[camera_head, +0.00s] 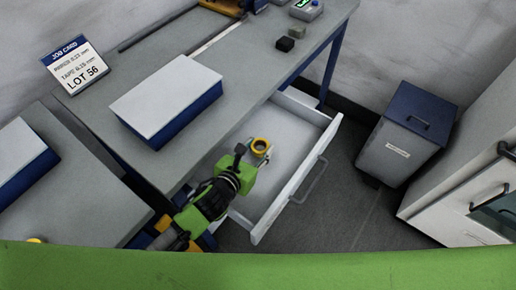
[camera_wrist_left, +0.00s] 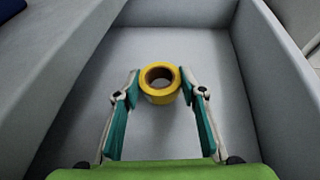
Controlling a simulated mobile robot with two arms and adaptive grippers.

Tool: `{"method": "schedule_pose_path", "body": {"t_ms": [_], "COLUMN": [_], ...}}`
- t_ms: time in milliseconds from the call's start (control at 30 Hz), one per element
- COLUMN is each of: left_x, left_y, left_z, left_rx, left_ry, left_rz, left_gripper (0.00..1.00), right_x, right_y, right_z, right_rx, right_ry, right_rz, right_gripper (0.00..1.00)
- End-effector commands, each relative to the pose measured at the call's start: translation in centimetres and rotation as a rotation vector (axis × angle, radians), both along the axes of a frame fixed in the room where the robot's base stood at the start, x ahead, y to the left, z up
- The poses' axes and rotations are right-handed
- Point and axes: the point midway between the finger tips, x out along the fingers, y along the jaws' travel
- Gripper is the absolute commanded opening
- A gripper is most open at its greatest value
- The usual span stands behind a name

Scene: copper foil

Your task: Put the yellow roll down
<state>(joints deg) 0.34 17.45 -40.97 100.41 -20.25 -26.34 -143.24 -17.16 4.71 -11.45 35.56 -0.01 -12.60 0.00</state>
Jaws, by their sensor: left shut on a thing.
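The yellow roll (camera_head: 260,144) is a small ring of tape with a dark core. My left gripper (camera_head: 259,153) is shut on it, inside the open white drawer (camera_head: 323,168) under the bench. In the left wrist view the roll (camera_wrist_left: 160,96) sits between the two fingertips of the left gripper (camera_wrist_left: 160,82), its hole facing up toward the camera. The pale drawer floor (camera_wrist_left: 158,139) lies below it. I cannot tell whether the roll touches the floor. My right gripper is not in view.
The drawer floor around the roll looks bare. Above is the grey bench (camera_head: 240,80) with a white-topped blue block (camera_head: 167,92), a job card (camera_head: 75,65) and small dark blocks (camera_head: 285,44). A lidded grey bin (camera_head: 398,148) stands right of the drawer.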

Motion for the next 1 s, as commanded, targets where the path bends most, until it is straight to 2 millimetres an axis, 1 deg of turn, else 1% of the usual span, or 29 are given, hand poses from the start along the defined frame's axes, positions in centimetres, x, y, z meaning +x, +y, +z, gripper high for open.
{"method": "schedule_pose_path", "body": {"t_ms": [67,300,700,800,833,867,1000], "left_x": [0.0,0.0,0.0,0.0,0.0,0.0,0.0], "left_y": [-0.1,0.0,0.0,0.0,0.0,0.0,0.0], "left_z": [-0.3,-0.4,-1.5,-1.5,-1.5,-1.5,-1.5], "left_rx": [-0.001,0.000,0.000,0.000,0.001,0.001,0.001], "left_ry": [0.000,-0.002,-0.003,-0.003,-0.003,-0.003,-0.003], "left_rz": [0.000,0.000,-0.002,-0.002,-0.001,-0.001,-0.001], "left_gripper": [0.16,0.16,0.16,0.16,0.45,0.53,0.54], "right_x": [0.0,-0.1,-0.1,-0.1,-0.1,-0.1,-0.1], "right_y": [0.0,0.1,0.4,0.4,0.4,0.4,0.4], "right_z": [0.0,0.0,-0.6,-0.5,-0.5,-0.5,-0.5], "right_rx": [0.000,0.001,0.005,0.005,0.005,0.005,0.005], "right_ry": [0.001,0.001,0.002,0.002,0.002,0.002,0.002], "right_rz": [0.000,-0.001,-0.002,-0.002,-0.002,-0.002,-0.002], "right_gripper": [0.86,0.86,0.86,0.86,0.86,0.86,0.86]}}
